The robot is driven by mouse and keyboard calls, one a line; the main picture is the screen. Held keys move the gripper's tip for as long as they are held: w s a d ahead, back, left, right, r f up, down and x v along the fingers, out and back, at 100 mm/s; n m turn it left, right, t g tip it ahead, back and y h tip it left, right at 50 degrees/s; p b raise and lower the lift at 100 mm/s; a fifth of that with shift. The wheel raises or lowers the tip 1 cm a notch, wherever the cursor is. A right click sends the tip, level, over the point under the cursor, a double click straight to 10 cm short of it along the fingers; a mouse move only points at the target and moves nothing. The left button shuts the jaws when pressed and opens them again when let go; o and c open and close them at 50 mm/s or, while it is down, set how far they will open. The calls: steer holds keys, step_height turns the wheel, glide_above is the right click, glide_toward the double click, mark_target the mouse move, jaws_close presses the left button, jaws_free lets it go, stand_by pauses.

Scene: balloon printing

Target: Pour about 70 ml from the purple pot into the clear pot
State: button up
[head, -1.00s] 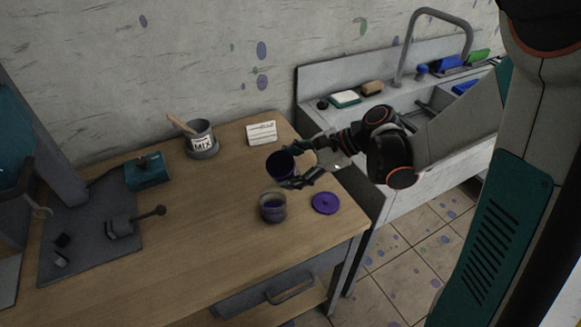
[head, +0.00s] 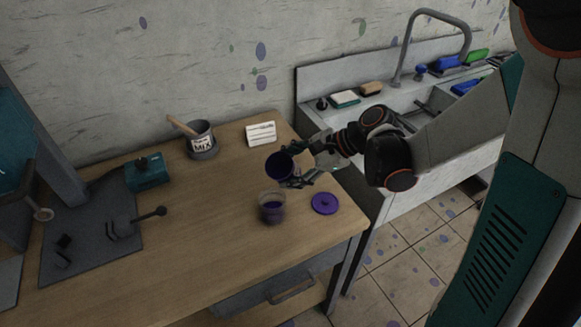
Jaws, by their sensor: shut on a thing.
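The purple pot (head: 279,167) is held in my gripper (head: 291,170), above the table and tilted to the left with its dark opening showing. My gripper is shut on it from the right. The clear pot (head: 271,207) stands upright on the table in front of and below the purple pot, with purple liquid in its lower part. No stream shows between the two pots. The purple lid (head: 324,203) lies flat on the table to the right of the clear pot.
A grey MIX pot (head: 202,144) with a wooden stick and a white card (head: 261,134) stand at the table's back. A teal box (head: 147,172) and a dark mat (head: 80,255) with tools are at left. The sink (head: 400,130) is at right. The table's middle (head: 190,220) is clear.

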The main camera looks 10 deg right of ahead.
steer(key=shift+r+n+t+h+p, duration=0.15)
steer(key=shift+n+t+h+p, duration=0.25)
steer(key=shift+h, duration=0.1)
stand_by(0.6)
steer(key=shift+h, duration=0.3)
steer(key=shift+n+t, duration=0.3)
steer(key=shift+t, duration=0.1)
steer(key=shift+a+h, duration=0.1)
steer(key=shift+h, duration=0.3)
steer(key=shift+s+n+t, duration=0.1)
steer(key=shift+n+t, duration=0.2)
steer(key=shift+t, duration=0.1)
